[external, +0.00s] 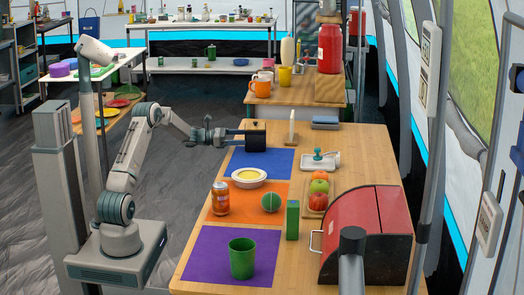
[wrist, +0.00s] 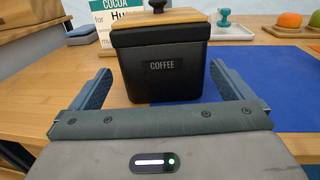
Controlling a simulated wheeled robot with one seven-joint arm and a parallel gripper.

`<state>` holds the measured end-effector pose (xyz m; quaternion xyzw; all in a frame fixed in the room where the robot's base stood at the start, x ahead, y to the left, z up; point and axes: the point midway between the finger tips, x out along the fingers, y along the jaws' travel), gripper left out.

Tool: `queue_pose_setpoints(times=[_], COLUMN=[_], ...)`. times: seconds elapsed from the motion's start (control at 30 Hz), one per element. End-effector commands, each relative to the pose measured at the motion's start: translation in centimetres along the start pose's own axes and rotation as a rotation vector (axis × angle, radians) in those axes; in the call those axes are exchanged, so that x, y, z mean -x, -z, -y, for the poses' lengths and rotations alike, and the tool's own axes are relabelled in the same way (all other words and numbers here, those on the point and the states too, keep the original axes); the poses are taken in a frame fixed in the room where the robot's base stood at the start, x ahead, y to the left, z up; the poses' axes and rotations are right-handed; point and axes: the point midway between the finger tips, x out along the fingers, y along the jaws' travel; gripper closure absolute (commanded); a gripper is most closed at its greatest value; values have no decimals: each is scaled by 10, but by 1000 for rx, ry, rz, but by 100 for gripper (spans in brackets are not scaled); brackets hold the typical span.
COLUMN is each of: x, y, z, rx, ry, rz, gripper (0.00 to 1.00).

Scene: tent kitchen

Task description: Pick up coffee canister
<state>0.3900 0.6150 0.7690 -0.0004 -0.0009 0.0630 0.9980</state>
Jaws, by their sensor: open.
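The coffee canister (wrist: 162,68) is a black box with a wooden lid, a dark knob and a "COFFEE" label facing me. It stands upright on the table, at the far edge of the blue mat, and shows in the external view (external: 256,137) too. My gripper (wrist: 160,85) is open, with one blue-grey finger on each side of the canister. Gaps show between the fingers and the canister's sides. In the external view my gripper (external: 232,136) is at the canister's left, and its fingertips are partly hidden.
A green-handled stamp on a white tray (external: 319,162) is to the right. The blue mat (external: 283,163) has a white bowl (external: 248,178) near its front edge. A red bread box (external: 345,225) stands at the near right.

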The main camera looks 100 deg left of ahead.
Motion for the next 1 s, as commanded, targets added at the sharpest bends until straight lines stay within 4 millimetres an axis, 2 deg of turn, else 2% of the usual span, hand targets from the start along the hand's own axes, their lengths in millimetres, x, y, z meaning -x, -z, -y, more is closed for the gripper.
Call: queue_pose_setpoints(times=[0.1, 0.37, 0.6, 0.87, 0.97, 1.0], x=[-14, -30, -65, -70, -70, -70], y=[1, 1, -1, -3, -3, -3], z=[0, 2, 3, 3, 3, 3], rx=[1, -1, -2, 0, 0, 0], ry=[1, 2, 1, -1, 0, 0], rz=[-1, -1, -1, -2, -2, -2], gripper=[0, 0, 0, 0, 25, 36])
